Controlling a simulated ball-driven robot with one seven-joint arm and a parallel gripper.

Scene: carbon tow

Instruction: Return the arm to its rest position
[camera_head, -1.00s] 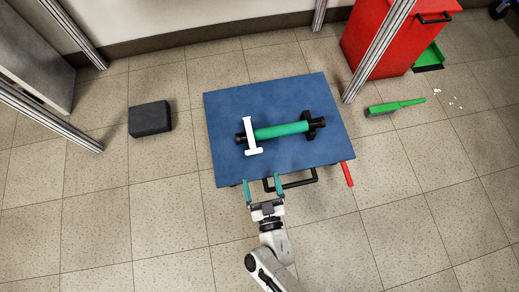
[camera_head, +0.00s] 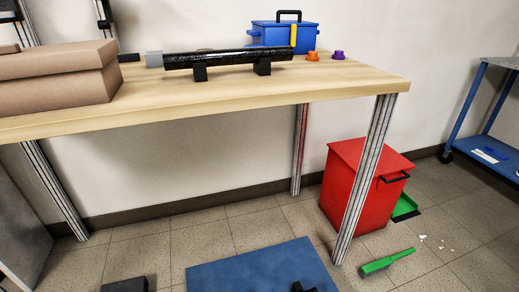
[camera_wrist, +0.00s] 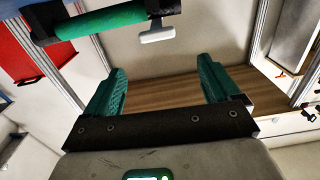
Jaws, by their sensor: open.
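My gripper (camera_wrist: 160,78) shows only in the wrist view. Its two teal fingers are wide apart with nothing between them, so it is open and empty. My arm is out of the head view. At the top of the wrist view, beyond the fingertips and apart from them, a green roller (camera_wrist: 100,22) has dark ends. A white T-shaped piece (camera_wrist: 158,29) is at its right end. In the head view, only part of the blue platform (camera_head: 235,268) shows at the bottom.
A wooden workbench (camera_head: 340,85) bears a cardboard box (camera_head: 50,88), a black tube (camera_head: 225,58) on supports and a blue toolbox (camera_head: 280,36). A red bin (camera_head: 350,185) stands by its right leg. A green brush (camera_head: 385,262) lies on the floor. A blue cart (camera_head: 475,130) stands right.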

